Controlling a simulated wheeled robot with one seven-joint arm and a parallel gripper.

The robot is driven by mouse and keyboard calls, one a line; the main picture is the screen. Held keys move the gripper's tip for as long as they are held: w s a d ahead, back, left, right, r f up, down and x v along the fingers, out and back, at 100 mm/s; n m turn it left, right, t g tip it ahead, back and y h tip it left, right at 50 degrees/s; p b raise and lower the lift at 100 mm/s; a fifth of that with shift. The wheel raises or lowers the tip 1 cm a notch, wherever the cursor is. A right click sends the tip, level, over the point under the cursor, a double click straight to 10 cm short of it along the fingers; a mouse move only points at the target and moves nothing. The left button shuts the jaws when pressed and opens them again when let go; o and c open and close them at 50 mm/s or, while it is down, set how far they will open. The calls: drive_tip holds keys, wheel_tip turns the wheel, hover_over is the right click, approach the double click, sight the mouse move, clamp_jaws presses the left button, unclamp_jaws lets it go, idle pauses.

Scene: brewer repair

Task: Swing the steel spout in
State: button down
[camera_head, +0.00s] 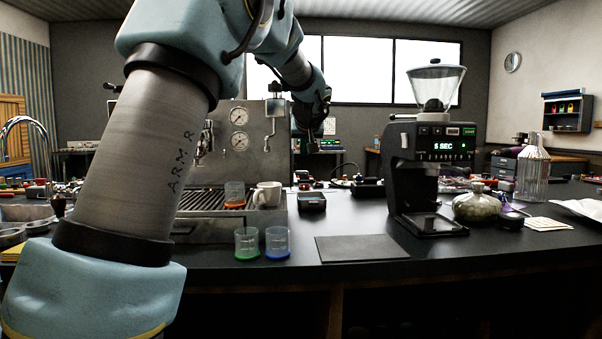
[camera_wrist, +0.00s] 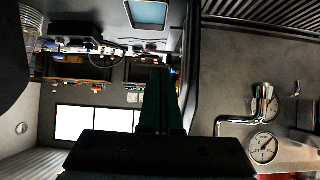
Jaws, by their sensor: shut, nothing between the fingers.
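The steel spout (camera_wrist: 258,106) is a bent chrome tube on the front of the espresso machine, beside a pressure gauge, in the upside-down wrist view. In the head view, the spout (camera_head: 271,128) is a thin tube right of the two gauges on the machine (camera_head: 262,160). My gripper (camera_head: 318,134) is just beyond the machine's right edge, pointing down. In the wrist view, my gripper's dark fingers (camera_wrist: 161,100) are together and empty, apart from the spout. The exact gap in depth cannot be told.
An orange-based glass (camera_head: 234,193) and a white mug (camera_head: 267,194) stand on the drip tray. Green-based (camera_head: 247,243) and blue-based (camera_head: 277,243) glasses stand in front. A small scale (camera_head: 312,201) is right of the machine; a grinder (camera_head: 433,150) stands farther right. A dark mat (camera_head: 361,248) lies bare.

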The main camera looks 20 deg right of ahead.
sight(300, 171)
drive_tip(key=shift+w+r, duration=0.4)
drive_tip(key=shift+r, duration=0.05)
drive_tip(key=p+x, duration=0.4)
drive_tip(key=x, duration=1)
drive_tip(key=shift+r, duration=0.1)
